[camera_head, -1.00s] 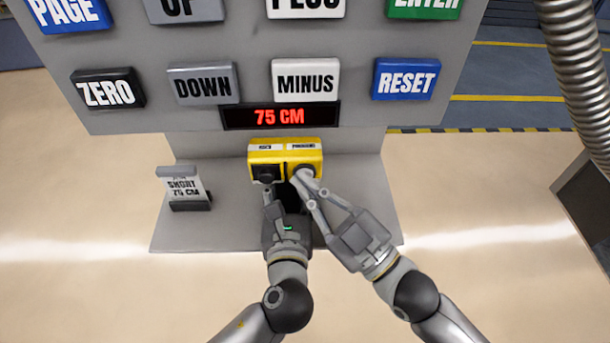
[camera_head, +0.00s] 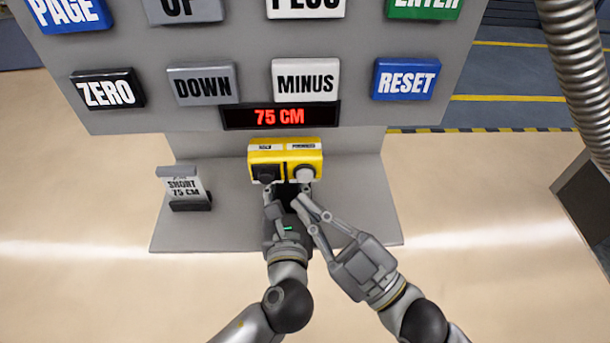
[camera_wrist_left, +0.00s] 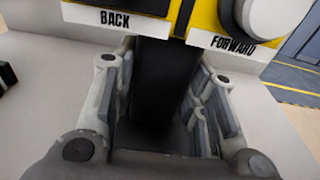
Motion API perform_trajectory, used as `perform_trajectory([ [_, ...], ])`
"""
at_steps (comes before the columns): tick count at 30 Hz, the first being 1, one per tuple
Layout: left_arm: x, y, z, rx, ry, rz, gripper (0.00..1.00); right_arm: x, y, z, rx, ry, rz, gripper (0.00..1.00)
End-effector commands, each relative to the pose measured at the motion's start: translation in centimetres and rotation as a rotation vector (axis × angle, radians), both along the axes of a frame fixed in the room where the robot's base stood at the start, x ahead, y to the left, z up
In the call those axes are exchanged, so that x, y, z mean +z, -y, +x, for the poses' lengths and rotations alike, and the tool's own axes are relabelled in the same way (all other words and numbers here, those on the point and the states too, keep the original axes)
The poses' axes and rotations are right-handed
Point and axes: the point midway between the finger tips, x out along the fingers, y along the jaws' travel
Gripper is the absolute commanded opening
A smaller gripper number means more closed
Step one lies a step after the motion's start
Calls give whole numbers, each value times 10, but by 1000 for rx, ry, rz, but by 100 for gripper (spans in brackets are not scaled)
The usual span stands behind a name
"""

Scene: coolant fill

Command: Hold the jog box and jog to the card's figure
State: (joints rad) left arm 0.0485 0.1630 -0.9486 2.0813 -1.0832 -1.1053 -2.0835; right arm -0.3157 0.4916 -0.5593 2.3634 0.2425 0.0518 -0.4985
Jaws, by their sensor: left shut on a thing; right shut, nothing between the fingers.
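The yellow jog box (camera_head: 285,157) stands on the grey shelf below the panel. It has a black button (camera_head: 266,173) and a white button (camera_head: 304,173). In the left wrist view their labels read BACK (camera_wrist_left: 116,20) and FORWARD (camera_wrist_left: 233,43). My left gripper (camera_head: 280,198) is shut on the box's dark grip, which shows between its fingers (camera_wrist_left: 165,85). My right gripper (camera_head: 299,206) is shut and empty, just in front of the white button and apart from it. The card (camera_head: 183,188) reads SHORT 75 CM. The red display (camera_head: 280,116) reads 75 CM.
The panel above carries large buttons, among them ZERO (camera_head: 107,90), DOWN (camera_head: 202,84), MINUS (camera_head: 305,80) and RESET (camera_head: 405,79). A ribbed hose (camera_head: 580,75) hangs at the right. The shelf's right side (camera_head: 360,200) is clear.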

Motion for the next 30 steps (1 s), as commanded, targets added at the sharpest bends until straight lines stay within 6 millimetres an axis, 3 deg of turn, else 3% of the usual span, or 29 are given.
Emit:
perform_trajectory([
  [9,0,0,0,0,-1,0,20,0,0,-27,0,0,0,0],
  [23,0,0,0,0,-1,0,20,0,0,-28,0,1,0,0],
  [24,0,0,0,0,-1,0,42,0,0,-28,0,1,0,0],
  [30,0,0,0,0,-1,0,64,0,0,-28,0,1,0,0],
])
